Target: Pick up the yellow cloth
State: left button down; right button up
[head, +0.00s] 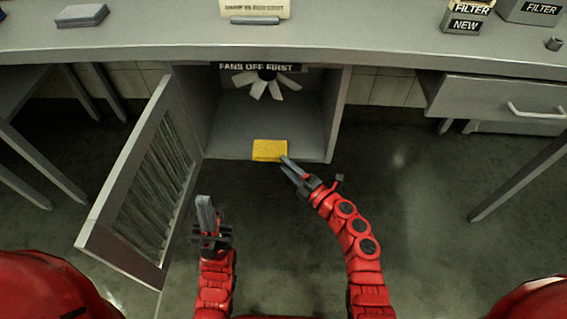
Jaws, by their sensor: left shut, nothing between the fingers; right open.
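The yellow cloth (268,150) is a small folded-looking square. It lies at the front edge of the open cabinet's floor. My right gripper (287,164) is just below and right of the cloth, its fingertips close to the cloth's lower right corner. It is open, and I cannot tell whether it touches the cloth. My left gripper (205,205) is shut and empty, lower left of the cloth and apart from it, near the open door.
The cabinet (235,125) holds a white fan (266,84) at its back, under a "FANS OFF FIRST" label. Its louvred door (135,190) stands open to the left. A drawer (500,105) is at the right. The floor below is clear.

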jog(key=shift+w+a, duration=0.3)
jog(key=shift+a, duration=0.05)
grip_shut()
dwell(0.4)
jog(key=s+d+r+p, duration=0.7)
jog(key=s+d, duration=0.3)
jog(key=shift+r, duration=0.35)
dwell(0.5)
